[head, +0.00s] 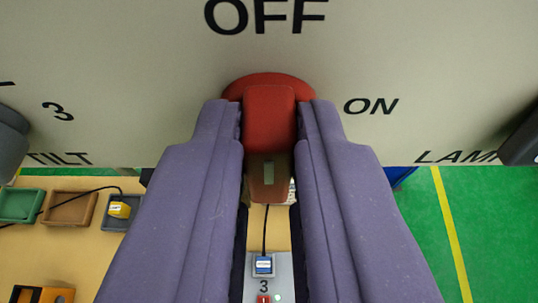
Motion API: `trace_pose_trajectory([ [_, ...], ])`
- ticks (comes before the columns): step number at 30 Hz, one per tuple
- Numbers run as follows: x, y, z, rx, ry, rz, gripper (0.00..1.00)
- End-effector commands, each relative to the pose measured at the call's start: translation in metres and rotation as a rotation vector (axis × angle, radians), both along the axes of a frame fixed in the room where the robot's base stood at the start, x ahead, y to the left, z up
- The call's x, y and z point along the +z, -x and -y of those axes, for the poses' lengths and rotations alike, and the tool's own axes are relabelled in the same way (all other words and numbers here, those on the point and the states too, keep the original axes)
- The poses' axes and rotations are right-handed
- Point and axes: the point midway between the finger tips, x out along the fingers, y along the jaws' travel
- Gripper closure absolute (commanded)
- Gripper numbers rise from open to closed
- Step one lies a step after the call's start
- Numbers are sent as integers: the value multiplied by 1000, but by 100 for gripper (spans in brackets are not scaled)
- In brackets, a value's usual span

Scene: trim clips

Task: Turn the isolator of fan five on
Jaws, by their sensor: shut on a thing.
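A red isolator knob (268,115) with a round base and a raised bar grip sits on a pale panel (150,75). The word OFF is printed above it and ON to its right. The bar lies up and down in the picture, in line with OFF. My gripper (269,135) has its two purple fingers shut on the bar, one on each side. The bar's near end looks brown, with a small dull window. No label for fan five shows; much of the knob's base is hidden by the fingers.
Dark knobs stand at the panel's left edge (12,140) by TILT and right edge (522,145) by LAMP. Green floor (410,230) is clear at right.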

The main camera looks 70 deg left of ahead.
Motion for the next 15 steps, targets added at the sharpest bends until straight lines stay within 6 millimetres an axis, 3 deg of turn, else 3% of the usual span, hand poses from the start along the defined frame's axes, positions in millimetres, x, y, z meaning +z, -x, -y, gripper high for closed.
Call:
trace_pose_trajectory([
  [15, -4, -7, 3, 0, -120, -289, 100],
])
